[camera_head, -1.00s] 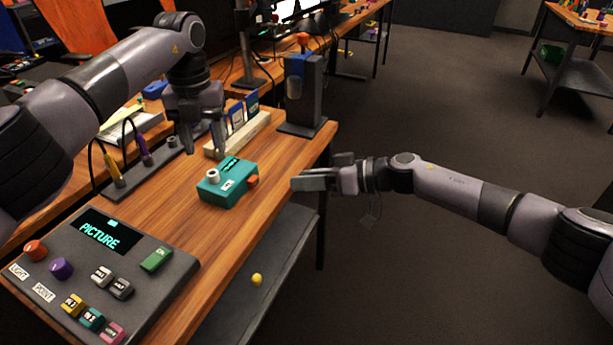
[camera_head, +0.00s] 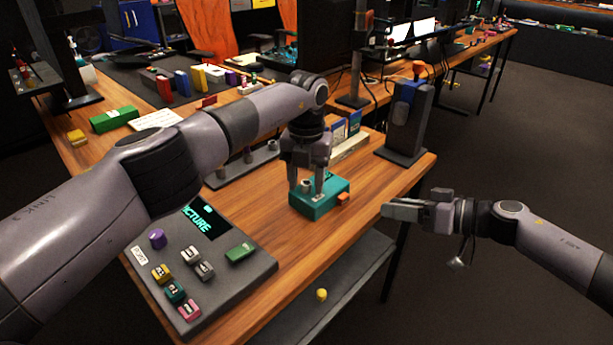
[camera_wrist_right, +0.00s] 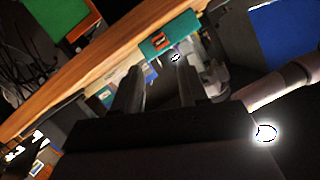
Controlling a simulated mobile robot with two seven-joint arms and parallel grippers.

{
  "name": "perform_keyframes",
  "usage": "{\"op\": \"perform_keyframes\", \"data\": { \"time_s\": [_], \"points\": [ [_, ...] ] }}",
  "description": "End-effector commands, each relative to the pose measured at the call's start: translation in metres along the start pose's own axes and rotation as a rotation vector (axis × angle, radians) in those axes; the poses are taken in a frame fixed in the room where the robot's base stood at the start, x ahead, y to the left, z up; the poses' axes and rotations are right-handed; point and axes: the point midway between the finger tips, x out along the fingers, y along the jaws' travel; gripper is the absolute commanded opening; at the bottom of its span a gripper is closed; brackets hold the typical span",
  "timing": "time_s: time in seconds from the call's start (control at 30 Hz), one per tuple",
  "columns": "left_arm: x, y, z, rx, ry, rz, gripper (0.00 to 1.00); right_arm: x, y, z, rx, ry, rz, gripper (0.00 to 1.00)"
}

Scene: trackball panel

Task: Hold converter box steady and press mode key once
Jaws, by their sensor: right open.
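The teal converter box (camera_head: 325,204) lies on the wooden table near its right edge. It has a pale round knob on top and an orange key (camera_head: 343,197) on its right side. My left gripper (camera_head: 306,190) points down at the box, fingers apart on either side of the knob; whether they touch the box I cannot tell. My right gripper (camera_head: 384,210) is open and empty, beyond the table edge, to the right of the orange key with a gap. In the right wrist view the box (camera_wrist_right: 182,30) and key (camera_wrist_right: 157,41) show beyond the right fingers (camera_wrist_right: 160,82).
A grey control panel (camera_head: 225,272) with coloured keys and a lit screen lies at the front left. A dark stand (camera_head: 402,125) rises behind the box at the right. A grey plug rail (camera_head: 240,165) lies behind-left. A lower shelf holds a yellow ball (camera_head: 321,294).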

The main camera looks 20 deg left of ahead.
Motion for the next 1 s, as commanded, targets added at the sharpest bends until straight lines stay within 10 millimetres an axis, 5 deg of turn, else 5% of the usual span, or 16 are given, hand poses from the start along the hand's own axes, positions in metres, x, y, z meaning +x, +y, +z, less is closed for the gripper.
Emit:
{"op": "perform_keyframes", "data": {
  "time_s": [0.03, 0.13, 0.2, 0.33, 1.0],
  "points": [
    [-0.0001, -0.0002, -0.0001, 0.0, 0.0, 0.0, 0.3, 0.0001, -0.0001, 0.0001, 0.0, 0.0, 0.0, 0.43],
    [-0.0001, -0.0003, -0.0001, 0.0, 0.0, 0.0, 0.0, 0.0001, 0.0, 0.0001, 0.0, 0.0, 0.0, 0.43],
    [-0.0002, -0.0003, -0.0001, 0.0, 0.0, 0.0, 0.0, 0.0001, 0.0, 0.0001, 0.0, 0.0, 0.0, 0.43],
    [-0.0003, -0.0004, -0.0001, 0.0, 0.0, 0.0, 0.0, 0.0, 0.0, 0.0001, 0.0, 0.0, 0.0, 0.0],
    [-0.0005, -0.0004, 0.0, 0.001, 0.0, -0.001, 0.0, -0.0001, 0.0001, 0.0, 0.0, 0.0, 0.0, 0.0]
  ]
}}
